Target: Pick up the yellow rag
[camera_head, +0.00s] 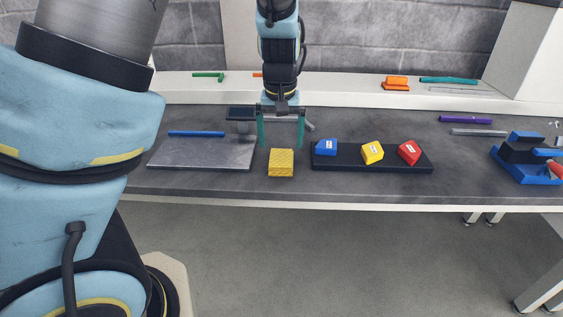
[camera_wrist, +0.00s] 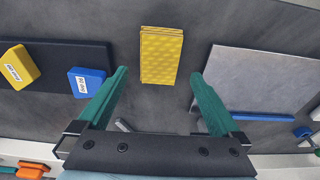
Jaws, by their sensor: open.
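The yellow rag (camera_head: 281,163) is a folded, dimpled block lying on the dark worktop, between the grey plate and the black strip. It also shows at the top middle of the wrist view (camera_wrist: 161,55). My gripper (camera_head: 281,146) has green fingers spread apart and points down behind the rag. In the wrist view my gripper (camera_wrist: 160,75) has one fingertip on each side of the rag's near part, with clear gaps and nothing held. The rag's underside is hidden.
A grey metal plate (camera_head: 195,155) with a blue rod (camera_head: 196,133) lies left of the rag. A black strip (camera_head: 345,162) bearing blue, yellow and red blocks lies close on the right. A blue tool holder (camera_head: 527,160) stands far right. The worktop's front edge is near the rag.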

